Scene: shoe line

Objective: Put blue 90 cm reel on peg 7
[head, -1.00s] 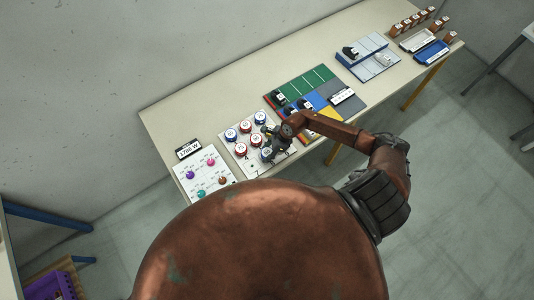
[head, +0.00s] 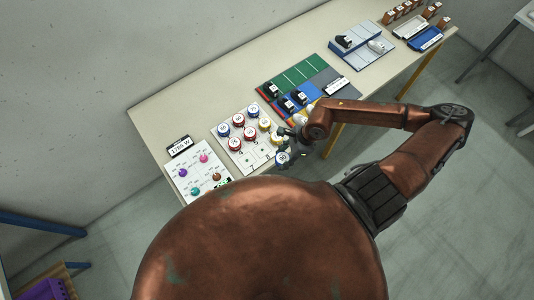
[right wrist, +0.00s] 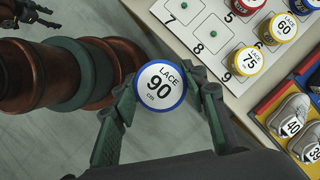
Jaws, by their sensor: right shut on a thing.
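The blue 90 cm reel (right wrist: 160,86) faces the right wrist camera, its label reading LACE 90 cm. My right gripper (right wrist: 163,98) is shut on it, a finger on each side. In the head view the reel (head: 282,158) hangs just in front of the table's front edge, beside the numbered peg board (head: 232,158). In the wrist view peg 7 (right wrist: 184,6) is a bare green pin. Peg 8 (right wrist: 212,34) is also bare. Peg 9 holds a yellow 75 reel (right wrist: 246,61). Dark finger-like parts, probably my left gripper (right wrist: 26,12), show at the wrist view's top left corner.
Red, blue and yellow reels fill the other visible pegs. Left of the board is a white panel with coloured knobs (head: 203,159). On the right a coloured mat (head: 303,73) holds shoes, near the yellow reel (head: 277,136). Floor lies below the held reel.

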